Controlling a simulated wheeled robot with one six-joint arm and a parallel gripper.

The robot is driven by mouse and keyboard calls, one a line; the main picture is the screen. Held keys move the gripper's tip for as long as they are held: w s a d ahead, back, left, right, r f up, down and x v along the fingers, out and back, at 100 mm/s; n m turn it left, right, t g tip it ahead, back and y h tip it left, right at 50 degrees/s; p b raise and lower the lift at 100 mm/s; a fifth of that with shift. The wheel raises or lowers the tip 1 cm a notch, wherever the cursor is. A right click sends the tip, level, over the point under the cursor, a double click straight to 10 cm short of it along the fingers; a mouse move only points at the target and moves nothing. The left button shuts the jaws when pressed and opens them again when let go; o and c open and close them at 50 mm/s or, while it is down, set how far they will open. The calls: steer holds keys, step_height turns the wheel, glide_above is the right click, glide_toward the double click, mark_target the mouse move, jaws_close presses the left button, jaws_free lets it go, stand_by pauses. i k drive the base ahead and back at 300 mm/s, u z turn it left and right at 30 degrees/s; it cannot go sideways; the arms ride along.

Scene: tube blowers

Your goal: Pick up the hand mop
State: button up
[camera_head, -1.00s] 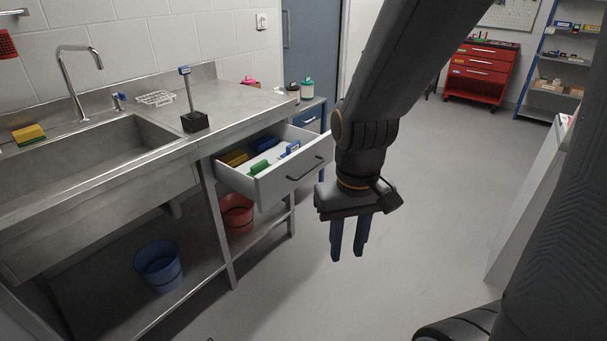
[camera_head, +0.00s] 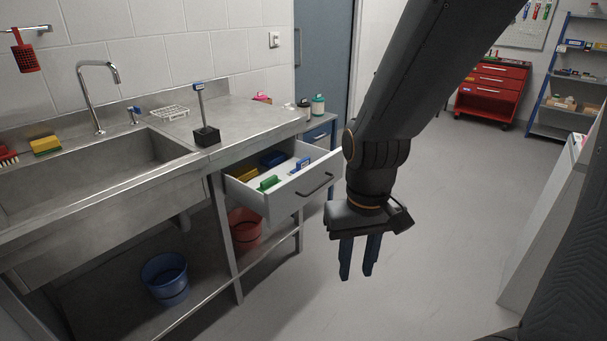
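A tool with a thin upright handle and a blue-tipped top stands in a black square base on the steel counter, right of the sink; it may be the hand mop (camera_head: 201,103), but I cannot tell for sure. Its lower end is hidden in the base. My gripper (camera_head: 358,277) points down over the floor, right of the open drawer and well to the right of the tool. Its two blue fingers are apart with nothing between them.
The open drawer (camera_head: 291,207) holds green, blue and yellow items and juts out between my gripper and the counter. The sink (camera_head: 110,172) lies left, with a yellow sponge (camera_head: 45,145) beside it. Blue (camera_head: 166,279) and red (camera_head: 244,229) buckets stand below.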

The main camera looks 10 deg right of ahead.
mark_target(305, 162)
steer(key=z, duration=0.25)
steer(key=i, duration=0.4)
steer(key=z, duration=0.15)
